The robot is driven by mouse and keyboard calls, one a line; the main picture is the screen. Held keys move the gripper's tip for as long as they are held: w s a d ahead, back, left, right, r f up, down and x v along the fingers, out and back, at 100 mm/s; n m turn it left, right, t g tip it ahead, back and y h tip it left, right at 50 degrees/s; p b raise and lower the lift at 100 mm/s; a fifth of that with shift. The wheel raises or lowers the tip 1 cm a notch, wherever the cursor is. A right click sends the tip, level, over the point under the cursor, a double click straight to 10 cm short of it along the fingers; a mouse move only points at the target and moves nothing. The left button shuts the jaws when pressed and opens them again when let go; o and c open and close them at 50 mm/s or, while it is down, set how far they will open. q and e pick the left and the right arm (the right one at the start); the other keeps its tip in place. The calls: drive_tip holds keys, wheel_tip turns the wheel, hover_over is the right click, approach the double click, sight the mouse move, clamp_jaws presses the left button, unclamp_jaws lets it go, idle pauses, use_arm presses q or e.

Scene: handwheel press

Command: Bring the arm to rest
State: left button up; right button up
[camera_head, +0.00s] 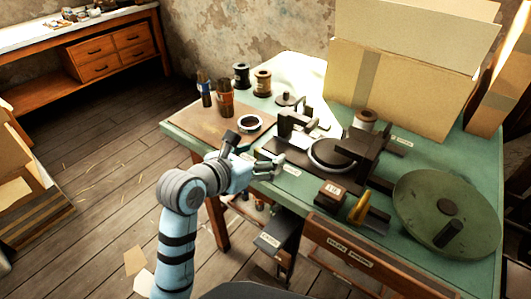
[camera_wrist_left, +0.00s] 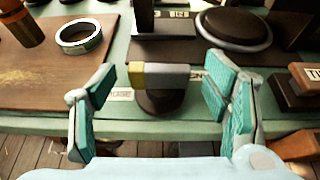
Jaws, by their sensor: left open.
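My left gripper (camera_head: 268,166) is open at the front edge of the green worktable, left of the dark press with its round plate (camera_head: 330,153). In the left wrist view its two teal-padded fingers (camera_wrist_left: 160,88) are spread wide. A small grey-and-yellow cylinder on a dark round foot (camera_wrist_left: 160,76) shows between them; neither pad visibly touches it. The green handwheel (camera_head: 410,205) with a dark hub and knob lies at the right of the table. My right gripper is not in view.
A brown board (camera_head: 205,130) holds a white-rimmed ring (camera_head: 249,123) and dark bottles (camera_head: 225,98). Spools (camera_head: 262,83) stand behind. A small labelled block (camera_head: 330,193) sits near the front edge. A large cardboard box (camera_head: 400,75) fills the back. Open floor (camera_head: 110,180) lies to the left.

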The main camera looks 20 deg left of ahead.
use_arm(q)
drive_tip(key=v, duration=0.5)
